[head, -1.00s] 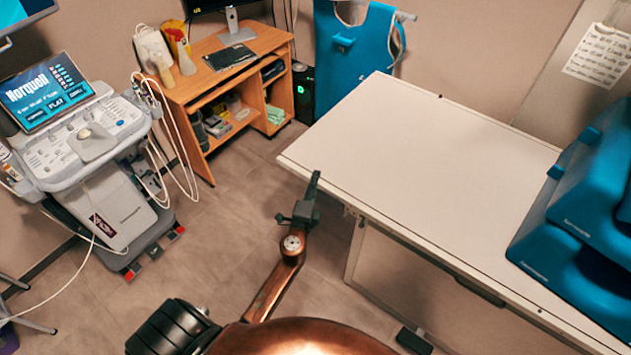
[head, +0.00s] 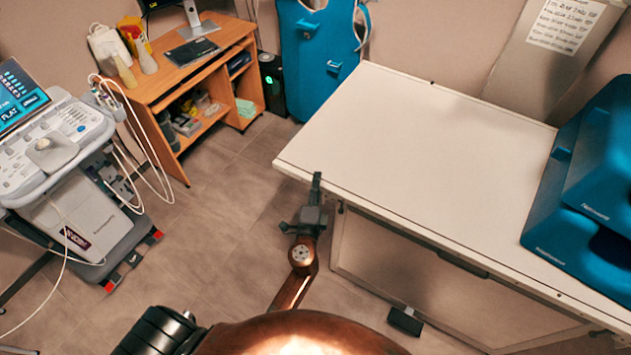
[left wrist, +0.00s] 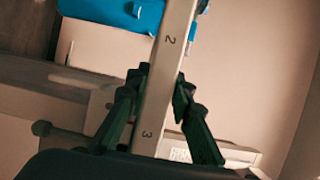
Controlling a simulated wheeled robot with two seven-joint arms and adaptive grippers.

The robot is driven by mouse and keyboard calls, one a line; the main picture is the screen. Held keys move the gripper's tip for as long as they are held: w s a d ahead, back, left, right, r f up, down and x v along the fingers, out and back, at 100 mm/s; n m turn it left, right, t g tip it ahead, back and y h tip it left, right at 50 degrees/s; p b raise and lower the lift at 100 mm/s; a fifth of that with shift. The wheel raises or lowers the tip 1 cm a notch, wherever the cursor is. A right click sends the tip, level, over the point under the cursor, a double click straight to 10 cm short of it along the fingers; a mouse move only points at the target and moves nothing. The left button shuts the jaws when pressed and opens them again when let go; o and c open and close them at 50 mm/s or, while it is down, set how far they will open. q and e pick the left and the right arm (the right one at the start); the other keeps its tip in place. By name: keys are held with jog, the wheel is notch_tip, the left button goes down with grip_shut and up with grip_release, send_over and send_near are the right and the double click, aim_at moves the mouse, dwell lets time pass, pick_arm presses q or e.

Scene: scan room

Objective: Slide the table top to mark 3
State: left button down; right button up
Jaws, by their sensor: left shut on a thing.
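The white table top (head: 420,140) stretches from the centre to the right of the head view. My left gripper (head: 316,188) is at its near left edge and shut on that edge. In the left wrist view, the pale edge strip of the table top (left wrist: 160,95) runs between the two dark green fingers of my left gripper (left wrist: 163,85). The strip bears a 2 (left wrist: 169,39) beyond the fingertips and a 3 (left wrist: 146,133) closer to the palm. My right gripper is in neither view.
Blue padded blocks (head: 575,225) rest on the right of the table top. A black pedal-like box (head: 405,321) lies on the floor below. A wooden desk (head: 190,80) and an ultrasound cart (head: 70,170) stand at the left, with bare floor between cart and table.

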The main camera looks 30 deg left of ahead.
pick_arm(q)
jog(key=c, duration=1.7)
grip_release()
jog(key=shift+a, duration=0.2)
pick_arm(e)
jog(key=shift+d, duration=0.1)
pick_arm(q)
jog(key=v, duration=1.2)
